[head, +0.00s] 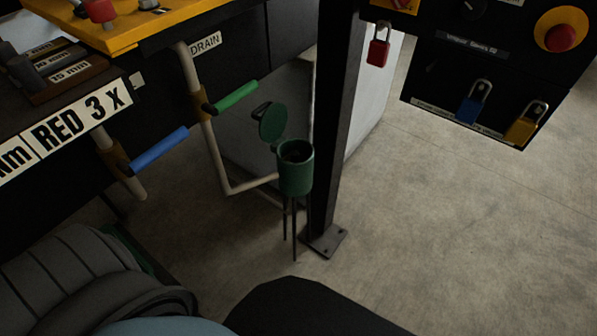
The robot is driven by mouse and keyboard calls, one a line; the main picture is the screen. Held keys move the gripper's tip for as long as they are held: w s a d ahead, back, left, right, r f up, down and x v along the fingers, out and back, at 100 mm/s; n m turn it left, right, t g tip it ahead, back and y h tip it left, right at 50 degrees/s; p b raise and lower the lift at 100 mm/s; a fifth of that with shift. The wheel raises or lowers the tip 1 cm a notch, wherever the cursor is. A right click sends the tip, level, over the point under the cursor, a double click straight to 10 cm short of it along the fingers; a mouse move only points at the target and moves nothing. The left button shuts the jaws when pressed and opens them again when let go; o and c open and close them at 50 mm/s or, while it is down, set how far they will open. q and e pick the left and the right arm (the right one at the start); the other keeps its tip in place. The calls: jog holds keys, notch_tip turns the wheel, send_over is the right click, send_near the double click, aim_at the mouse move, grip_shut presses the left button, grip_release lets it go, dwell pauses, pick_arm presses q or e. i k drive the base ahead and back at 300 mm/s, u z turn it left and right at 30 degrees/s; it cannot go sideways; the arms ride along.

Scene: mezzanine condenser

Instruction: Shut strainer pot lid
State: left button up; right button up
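The strainer pot (296,175) is a small green cylinder on thin dark legs, near the middle of the head view, beside a black post. Its round green lid (272,122) stands open, tilted up at the pot's upper left, with a dark handle or tab at its top left. The pot's open mouth shows a dark inside. A pale pipe joins the pot from the left. Neither of my grippers is in view.
A black post (335,120) with a bolted foot stands just right of the pot. A green-handled valve (236,96) and a blue-handled valve (158,150) are to its left. A black panel (440,75) with padlocks hangs at upper right. The floor at right is clear.

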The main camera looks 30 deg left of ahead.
aim_at(272, 123)
jog(key=u, duration=0.5)
jog(key=k, duration=1.25)
jog(key=u, duration=1.1)
jog(key=i, duration=0.85)
jog(key=z, duration=0.4)
jog(key=i, duration=0.7)
jog(key=z, duration=0.65)
